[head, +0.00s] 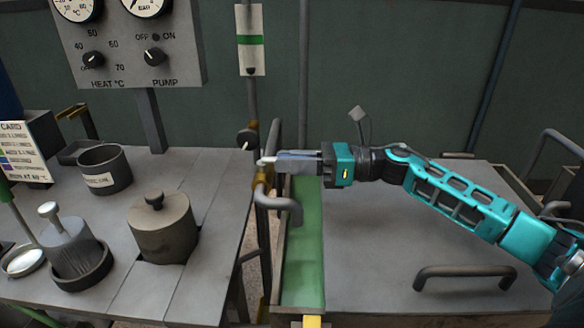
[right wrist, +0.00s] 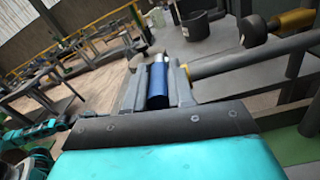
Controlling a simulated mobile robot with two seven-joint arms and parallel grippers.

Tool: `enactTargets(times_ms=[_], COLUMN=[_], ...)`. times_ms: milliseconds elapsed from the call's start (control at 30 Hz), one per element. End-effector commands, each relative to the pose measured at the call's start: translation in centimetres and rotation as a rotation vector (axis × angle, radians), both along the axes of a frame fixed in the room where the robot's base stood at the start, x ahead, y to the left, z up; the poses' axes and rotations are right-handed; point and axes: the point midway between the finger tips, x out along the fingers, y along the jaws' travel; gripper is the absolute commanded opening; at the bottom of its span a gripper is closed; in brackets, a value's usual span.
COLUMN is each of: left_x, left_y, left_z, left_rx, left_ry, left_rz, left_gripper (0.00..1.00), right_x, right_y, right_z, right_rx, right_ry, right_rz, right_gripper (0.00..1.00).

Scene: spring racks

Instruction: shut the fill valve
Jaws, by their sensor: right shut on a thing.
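The fill valve shows in the head view as a brass body (head: 261,180) on the pipework between the left bench and the trough. A pale metal lever end (head: 266,160) sits just above it. My right gripper (head: 280,161) reaches in from the right at the valve. In the right wrist view its fingers (right wrist: 157,90) are shut on a blue handle grip (right wrist: 158,84), with bare metal beyond it. The fingers hide much of the handle in the head view. My left gripper is not in view.
A grey spout (head: 283,204) bends over the green-lined trough (head: 303,245). A dark round knob (head: 247,139) stands just behind the valve. A lidded pot (head: 162,228) and an open pot (head: 105,169) occupy the left bench. A handled grey cover (head: 400,230) lies right of the trough.

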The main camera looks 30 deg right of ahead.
Motion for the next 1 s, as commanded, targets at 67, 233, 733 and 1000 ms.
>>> enactTargets(times_ms=[67, 233, 733, 1000], left_x=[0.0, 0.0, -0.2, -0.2], left_y=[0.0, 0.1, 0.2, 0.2], left_z=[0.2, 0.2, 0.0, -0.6], left_rx=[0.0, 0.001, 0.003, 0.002], left_ry=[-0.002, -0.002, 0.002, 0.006], left_rz=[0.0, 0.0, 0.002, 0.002], left_gripper=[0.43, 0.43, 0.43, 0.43], right_x=[0.0, 0.0, -0.1, -1.8], right_y=[0.0, 0.0, -0.1, -2.7], right_z=[0.2, 0.2, 0.0, -0.3], right_rx=[-0.002, -0.002, -0.002, -0.004], right_ry=[-0.001, -0.001, 0.001, 0.004], right_rz=[0.001, 0.001, -0.001, -0.003], right_gripper=[0.0, 0.28, 0.48, 0.48])
